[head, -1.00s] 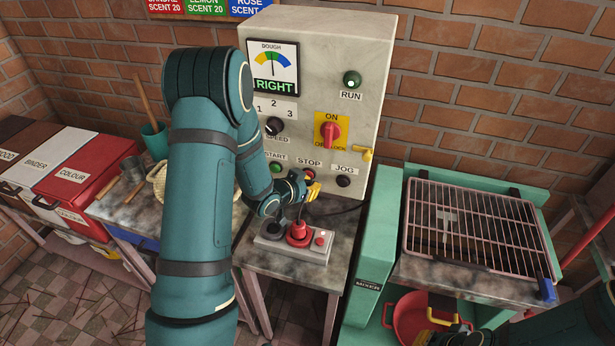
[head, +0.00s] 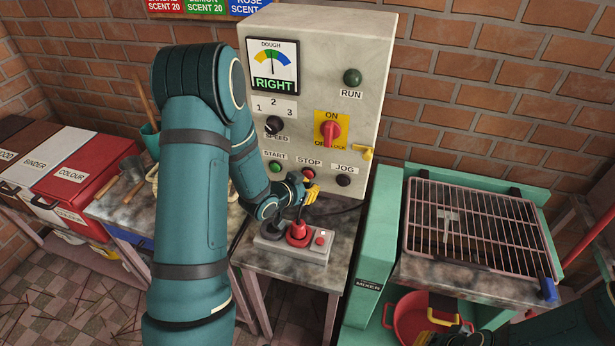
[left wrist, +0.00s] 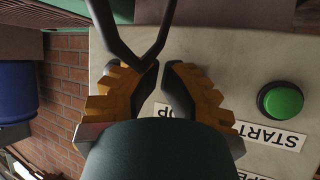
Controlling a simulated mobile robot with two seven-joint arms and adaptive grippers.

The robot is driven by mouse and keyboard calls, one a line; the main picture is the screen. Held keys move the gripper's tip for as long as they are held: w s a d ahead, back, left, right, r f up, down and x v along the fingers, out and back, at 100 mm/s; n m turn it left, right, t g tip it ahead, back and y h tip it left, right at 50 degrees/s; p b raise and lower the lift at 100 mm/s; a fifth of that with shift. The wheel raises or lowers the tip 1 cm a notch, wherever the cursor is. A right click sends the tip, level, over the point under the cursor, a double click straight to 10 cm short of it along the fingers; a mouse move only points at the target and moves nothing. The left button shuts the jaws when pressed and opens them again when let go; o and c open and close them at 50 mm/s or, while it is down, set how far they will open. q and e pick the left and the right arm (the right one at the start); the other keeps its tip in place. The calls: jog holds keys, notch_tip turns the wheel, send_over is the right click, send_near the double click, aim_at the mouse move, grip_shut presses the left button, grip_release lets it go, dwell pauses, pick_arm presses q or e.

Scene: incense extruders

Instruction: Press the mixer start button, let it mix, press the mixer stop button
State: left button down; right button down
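The grey control cabinet (head: 362,60) carries a green START button (head: 275,167) and a red STOP button (head: 308,173). The green RUN lamp (head: 352,77) is dark. My left gripper (head: 309,186) is right at the STOP button; whether it touches is unclear. In the left wrist view the left gripper (left wrist: 163,75) has its fingers drawn together with nothing seen between them. They cover part of the STOP label, and the START button (left wrist: 280,100) shows to the right. My right gripper (head: 445,318) is partly visible low in the head view, its fingers unclear.
The dough gauge (head: 272,66) reads RIGHT. A pendant with a red knob (head: 298,235) stands on the small table below the panel. The green mixer (head: 372,255) with a wire grille (head: 480,230) is to the right.

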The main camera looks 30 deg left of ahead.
pick_arm(q)
jog(key=shift+s, duration=0.1)
jog(key=shift+s+d+b, duration=0.2)
jog(key=shift+s, duration=0.6)
jog(key=shift+s+d+b, duration=0.25)
jog(key=shift+s, duration=0.6)
jog(key=shift+s+d+b, duration=0.2)
jog(key=shift+s, duration=0.6)
